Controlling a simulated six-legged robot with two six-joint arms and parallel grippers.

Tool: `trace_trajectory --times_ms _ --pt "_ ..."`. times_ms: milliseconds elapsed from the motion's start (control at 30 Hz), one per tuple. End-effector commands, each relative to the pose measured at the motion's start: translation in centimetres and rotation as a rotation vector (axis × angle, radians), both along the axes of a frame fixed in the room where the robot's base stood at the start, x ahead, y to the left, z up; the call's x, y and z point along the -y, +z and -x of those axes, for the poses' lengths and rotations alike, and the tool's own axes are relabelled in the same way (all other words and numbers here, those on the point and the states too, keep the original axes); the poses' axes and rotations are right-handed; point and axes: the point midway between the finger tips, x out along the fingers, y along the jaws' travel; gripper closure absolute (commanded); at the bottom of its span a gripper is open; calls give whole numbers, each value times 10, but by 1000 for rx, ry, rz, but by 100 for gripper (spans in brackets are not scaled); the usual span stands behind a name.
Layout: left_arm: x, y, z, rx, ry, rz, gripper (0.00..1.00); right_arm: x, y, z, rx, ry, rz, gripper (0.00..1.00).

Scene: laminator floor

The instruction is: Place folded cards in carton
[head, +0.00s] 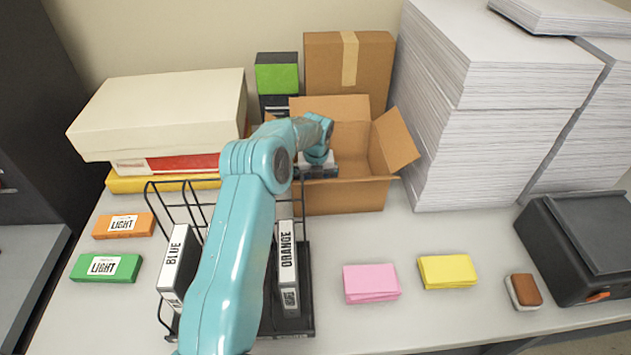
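An open cardboard carton (345,197) stands at the back middle of the table with its flaps spread. A pink stack of what look like folded cards (371,283) and a similar yellow stack (447,271) lie on the table in front of it. My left arm reaches up from the lower left, and its gripper (318,168) is at the left part of the carton's opening. The gripper points away from the view, so its fingertips and anything between them are hidden. The left part of the carton's inside is covered too. My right gripper is not in view.
A black wire rack (307,262) with BLUE (176,262) and ORANGE (288,262) boxes stands partly behind my arm. Orange (123,226) and green (106,268) LIGHT packs lie left. Tall paper stacks (480,110) and a dark machine (580,240) stand right. The front middle-right has free room.

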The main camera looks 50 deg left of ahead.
Motion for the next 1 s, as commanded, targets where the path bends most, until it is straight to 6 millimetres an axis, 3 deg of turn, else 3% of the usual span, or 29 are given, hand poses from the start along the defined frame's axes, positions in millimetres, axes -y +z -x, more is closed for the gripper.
trace_trajectory --times_ms 300,500,1000 --pt "7 74 5 3 -1 0 0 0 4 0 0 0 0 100" --pt "11 102 7 0 -1 1 0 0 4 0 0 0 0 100" --pt "11 109 8 -2 -1 2 0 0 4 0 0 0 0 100"
